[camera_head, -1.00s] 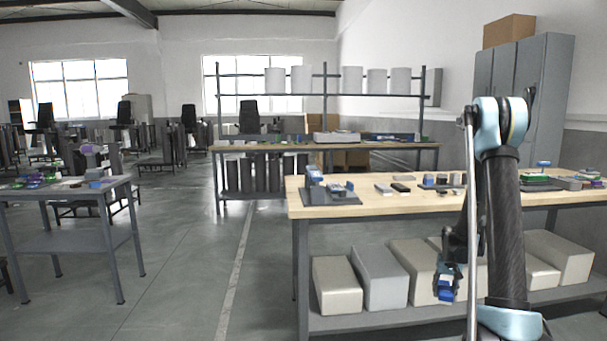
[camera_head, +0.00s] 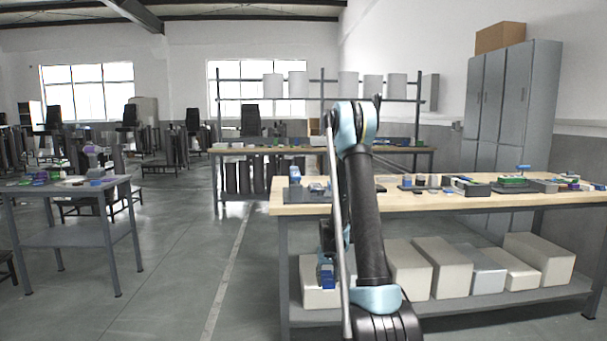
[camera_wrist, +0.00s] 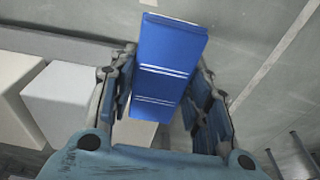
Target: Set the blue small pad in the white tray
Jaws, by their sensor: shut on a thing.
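The blue small pad (camera_wrist: 170,50), a flat blue block with thin white lines across it, is held between the two fingers of my gripper (camera_wrist: 165,88) in the wrist view. In the head view my gripper (camera_head: 327,268) hangs low in front of the near workbench, below its top, with the blue pad showing at its lower end (camera_head: 328,282). The pad is clear of any surface. I cannot pick out the white tray with certainty in any view.
The near workbench (camera_head: 450,203) carries several small parts and has pale boxes (camera_head: 440,262) on its lower shelf. A smaller table (camera_head: 65,188) with parts stands at left. Open floor (camera_head: 180,260) lies between them. A back bench (camera_head: 235,151) and grey lockers (camera_head: 512,100) stand beyond.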

